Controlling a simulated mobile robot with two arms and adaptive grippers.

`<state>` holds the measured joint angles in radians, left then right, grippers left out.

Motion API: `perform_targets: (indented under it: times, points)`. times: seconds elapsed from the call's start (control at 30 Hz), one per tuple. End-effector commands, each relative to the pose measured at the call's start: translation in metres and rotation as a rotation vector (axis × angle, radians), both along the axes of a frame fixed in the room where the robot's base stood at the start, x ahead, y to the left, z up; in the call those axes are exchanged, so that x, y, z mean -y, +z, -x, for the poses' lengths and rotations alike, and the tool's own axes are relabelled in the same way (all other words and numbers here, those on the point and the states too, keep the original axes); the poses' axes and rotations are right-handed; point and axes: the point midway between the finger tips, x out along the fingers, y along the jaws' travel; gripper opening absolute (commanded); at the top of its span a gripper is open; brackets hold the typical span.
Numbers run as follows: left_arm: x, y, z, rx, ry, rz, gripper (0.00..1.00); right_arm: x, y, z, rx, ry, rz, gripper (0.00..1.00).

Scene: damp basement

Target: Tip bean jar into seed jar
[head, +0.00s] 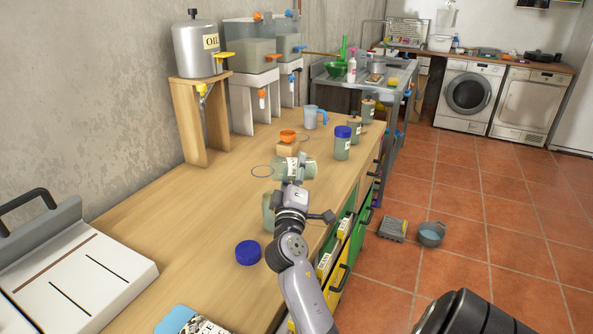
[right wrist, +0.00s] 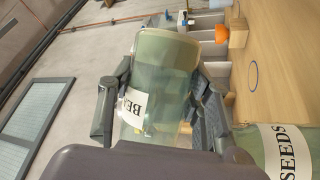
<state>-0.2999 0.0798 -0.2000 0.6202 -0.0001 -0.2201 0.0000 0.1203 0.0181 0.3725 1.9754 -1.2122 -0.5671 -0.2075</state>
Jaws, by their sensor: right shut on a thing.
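The bean jar (head: 295,168), greenish clear glass with a white label, is held on its side above the table. My right gripper (head: 291,184) is shut around it. In the right wrist view the bean jar (right wrist: 165,75) sits between the two fingers, its label reading "BE" before being cut off. I cannot tell what is inside it. The seed jar (head: 268,212) stands on the table below and left of my right gripper, partly hidden by it. Its "SEEDS" label shows in the right wrist view (right wrist: 290,150). My left gripper is not in view.
A blue lid (head: 248,252) lies on the wooden table (head: 190,235). Behind the held jar are a wooden block (head: 287,149) with an orange cup (head: 287,135), a blue-lidded jar (head: 342,145) and a measuring jug (head: 311,117).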

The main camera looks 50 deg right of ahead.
Motion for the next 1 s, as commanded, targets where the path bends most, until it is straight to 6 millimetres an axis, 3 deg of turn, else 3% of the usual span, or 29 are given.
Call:
perform_targets:
  times: [1.0]
  points:
    - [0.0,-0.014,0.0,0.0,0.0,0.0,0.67,-0.003,0.005,-0.001,-0.057,0.0,0.129,0.06]
